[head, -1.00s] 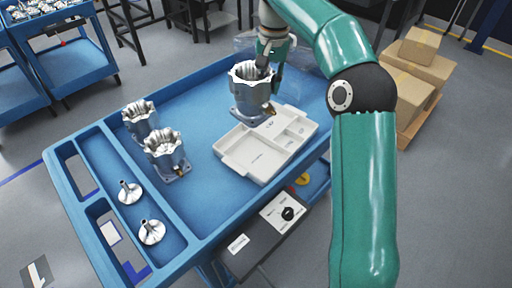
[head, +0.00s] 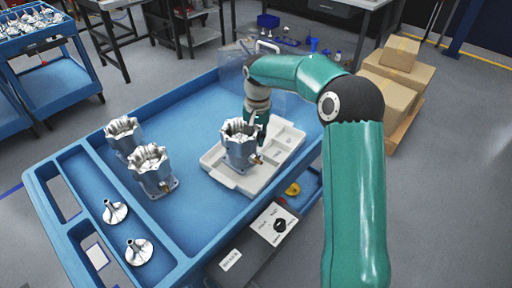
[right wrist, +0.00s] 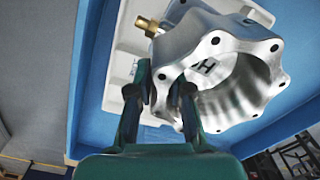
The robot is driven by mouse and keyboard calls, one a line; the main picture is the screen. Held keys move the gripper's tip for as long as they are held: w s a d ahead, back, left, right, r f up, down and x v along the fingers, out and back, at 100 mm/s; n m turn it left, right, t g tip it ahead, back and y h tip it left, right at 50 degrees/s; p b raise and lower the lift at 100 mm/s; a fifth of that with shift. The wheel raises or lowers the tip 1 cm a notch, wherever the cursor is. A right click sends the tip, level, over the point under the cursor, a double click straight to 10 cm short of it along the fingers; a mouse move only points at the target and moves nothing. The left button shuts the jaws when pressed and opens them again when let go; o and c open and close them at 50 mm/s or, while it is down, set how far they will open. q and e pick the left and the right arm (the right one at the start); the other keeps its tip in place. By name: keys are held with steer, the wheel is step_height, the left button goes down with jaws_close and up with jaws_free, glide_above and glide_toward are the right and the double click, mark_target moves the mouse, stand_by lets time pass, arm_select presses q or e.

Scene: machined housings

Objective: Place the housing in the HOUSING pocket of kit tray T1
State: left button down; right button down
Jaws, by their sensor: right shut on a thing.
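The housing (head: 238,152), a silver scalloped metal cup with a square flange and a brass fitting, is upright over the large left pocket of the white kit tray (head: 288,138). I cannot tell whether its flange touches the pocket floor. My right gripper (head: 257,131) is shut on the housing's wall at its far right side. In the right wrist view the fingers (right wrist: 160,98) grip the wall of the housing (right wrist: 225,75), with the white tray (right wrist: 122,65) behind it. The housing hides most of the pocket and its label. My left gripper is not in view.
Two similar housings (head: 152,172) (head: 123,137) stand on the blue cart (head: 190,110) left of the tray. Two silver funnel-shaped parts (head: 115,212) (head: 139,251) lie in the cart's left channel. A control box (head: 272,226) hangs at the front edge. Blue surface behind the tray is clear.

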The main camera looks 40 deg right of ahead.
mark_target(256, 148)
steer(key=shift+d+f, duration=0.1)
steer(key=shift+f, duration=1.85)
steer(key=c, duration=1.1)
jaws_free()
steer(key=shift+f, duration=0.15)
steer(key=r, duration=1.2)
steer(key=shift+s+r, duration=0.1)
steer(key=shift+s, duration=0.1)
